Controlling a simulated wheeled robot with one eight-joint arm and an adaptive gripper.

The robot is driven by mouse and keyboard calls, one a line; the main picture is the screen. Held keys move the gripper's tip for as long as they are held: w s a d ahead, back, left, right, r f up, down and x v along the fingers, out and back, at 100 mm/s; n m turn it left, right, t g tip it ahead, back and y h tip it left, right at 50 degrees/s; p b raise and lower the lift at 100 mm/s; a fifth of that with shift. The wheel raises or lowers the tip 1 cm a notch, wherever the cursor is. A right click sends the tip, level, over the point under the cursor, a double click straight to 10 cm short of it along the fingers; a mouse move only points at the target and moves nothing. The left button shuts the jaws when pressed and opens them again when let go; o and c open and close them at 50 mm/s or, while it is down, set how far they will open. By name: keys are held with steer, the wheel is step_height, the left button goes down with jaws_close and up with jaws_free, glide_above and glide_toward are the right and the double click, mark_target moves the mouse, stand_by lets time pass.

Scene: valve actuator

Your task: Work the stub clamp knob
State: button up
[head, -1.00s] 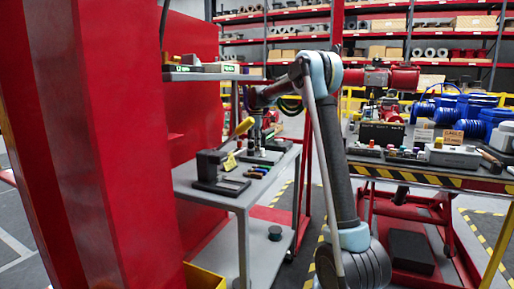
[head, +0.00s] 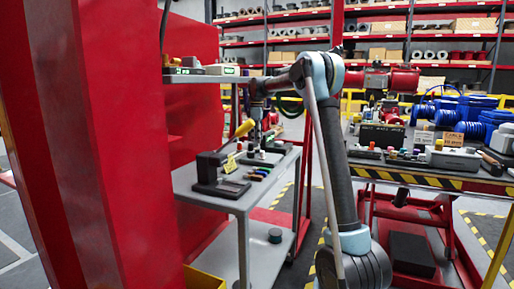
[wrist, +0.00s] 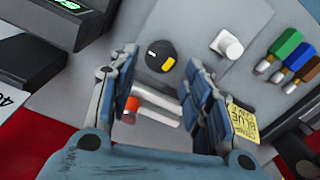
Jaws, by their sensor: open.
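In the wrist view a round black knob (wrist: 160,55) with a yellow mark sits on a grey plate, just beyond my fingertips and roughly between them. A white knob (wrist: 228,45) stands to its right. An orange-red cap (wrist: 130,103) with pale rods shows between my fingers, lower down. I cannot tell for sure which of these is the stub clamp knob. My gripper (wrist: 160,76) is open, its blue-grey fingers apart with nothing visibly held. In the head view the gripper is small over the grey bench (head: 228,203), and its contact is not clear.
Blue, green and brown handled pieces (wrist: 286,52) lie right of the knobs. A yellow label (wrist: 243,121) is by the right finger. A block with a yellow lever (head: 245,128) stands on the bench. A red panel (head: 90,140) stands left; another table (head: 440,180) is right.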

mark_target(257, 149)
step_height(257, 149, up, 7)
stand_by(0.3)
steer(key=shift+d, duration=0.1)
steer(key=s+d+f+m+t, duration=0.15)
steer(key=s+d+m, duration=0.25)
steer(key=s+d, duration=0.75)
steer(key=s+d+f+m, duration=0.3)
steer(key=s+d+m, duration=0.35)
steer(key=s, duration=0.85)
steer(key=s+d+f+m, duration=0.3)
steer(key=s+d+f, duration=0.1)
steer(key=s+f, duration=0.8)
steer(key=s+d+f+m, duration=0.3)
steer(key=s+d+f, duration=0.2)
steer(key=s+f, duration=0.6)
steer(key=s, duration=0.3)
steer(key=shift+s+d+f+m+t, duration=0.15)
steer(key=shift+s+f+m+t, duration=0.05)
steer(key=shift+f+m+t, duration=0.2)
